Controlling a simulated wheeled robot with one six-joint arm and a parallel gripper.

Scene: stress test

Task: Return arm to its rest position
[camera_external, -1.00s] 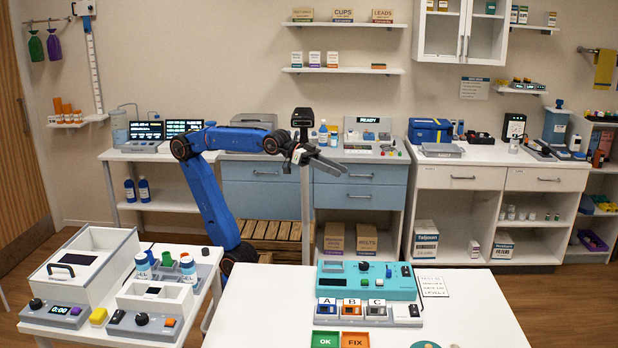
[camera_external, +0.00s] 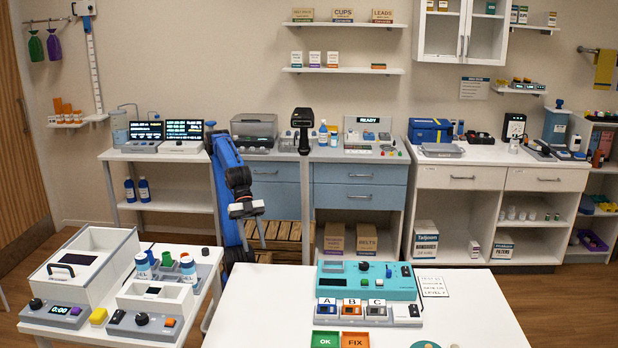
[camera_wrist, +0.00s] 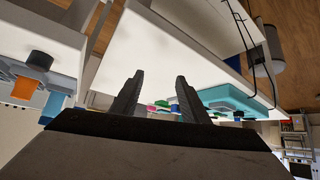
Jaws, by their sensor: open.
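My blue arm (camera_external: 226,185) stands folded between the left side table and the back counter, its upper end near counter height. My gripper (camera_external: 254,240) hangs below the black wrist joints and points downward, just behind the far edge of the white front table. In the wrist view my gripper's two dark fingers (camera_wrist: 157,95) stand apart with a gap between them. Nothing is between the fingers. My base is mostly hidden behind the tables.
The white front table (camera_external: 470,310) carries a teal device (camera_external: 345,283) with modules A, B and C. The left side table (camera_external: 150,337) holds grey equipment and bottles. A wooden pallet (camera_external: 285,235) lies under the blue drawers (camera_external: 360,190). A black-headed post (camera_external: 304,150) stands right of my arm.

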